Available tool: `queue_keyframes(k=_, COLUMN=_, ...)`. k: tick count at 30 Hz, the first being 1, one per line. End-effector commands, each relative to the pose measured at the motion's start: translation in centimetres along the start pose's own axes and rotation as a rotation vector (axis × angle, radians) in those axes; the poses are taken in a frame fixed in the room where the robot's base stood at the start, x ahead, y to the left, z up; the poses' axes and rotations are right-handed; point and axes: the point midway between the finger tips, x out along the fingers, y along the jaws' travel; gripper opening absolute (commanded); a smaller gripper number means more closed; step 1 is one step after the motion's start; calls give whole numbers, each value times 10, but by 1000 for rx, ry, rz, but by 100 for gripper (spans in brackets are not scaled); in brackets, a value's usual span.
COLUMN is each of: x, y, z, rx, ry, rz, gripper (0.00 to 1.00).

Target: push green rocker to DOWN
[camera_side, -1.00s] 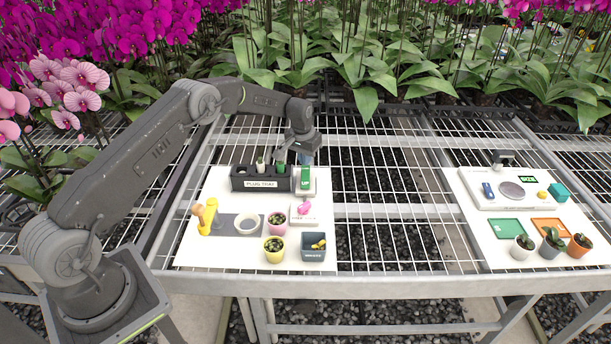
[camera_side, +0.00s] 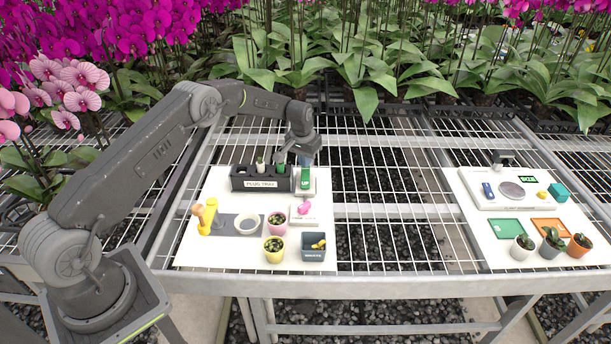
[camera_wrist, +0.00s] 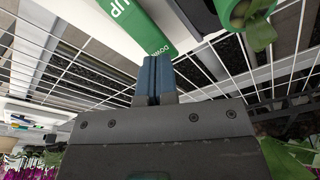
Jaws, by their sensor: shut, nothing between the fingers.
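The green rocker (camera_side: 305,176) sits on a pale base at the back right of the left white board. In the wrist view, the green rocker (camera_wrist: 138,22) shows "UP" on its far part and "DOWN" on the end nearest my fingers. My gripper (camera_side: 304,162) is shut and empty, low at the rocker's back end. In the wrist view, the blue-grey fingertips of my gripper (camera_wrist: 154,60) overlap the edge of the DOWN end. I cannot tell whether they touch it. The rocker's tilt is not clear.
The black plug tray (camera_side: 258,184) with plants stands close left of the rocker. A pink item (camera_side: 303,207), small pots and a dark waste bin (camera_side: 313,247) are in front. Open wire bench lies behind and to the right of the board.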

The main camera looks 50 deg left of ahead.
Motion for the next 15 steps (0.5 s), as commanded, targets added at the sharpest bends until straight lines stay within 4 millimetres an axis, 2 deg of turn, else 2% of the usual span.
queue_keyframes(k=15, x=8, y=0, z=1, rx=0, ry=0, rz=0, gripper=0)
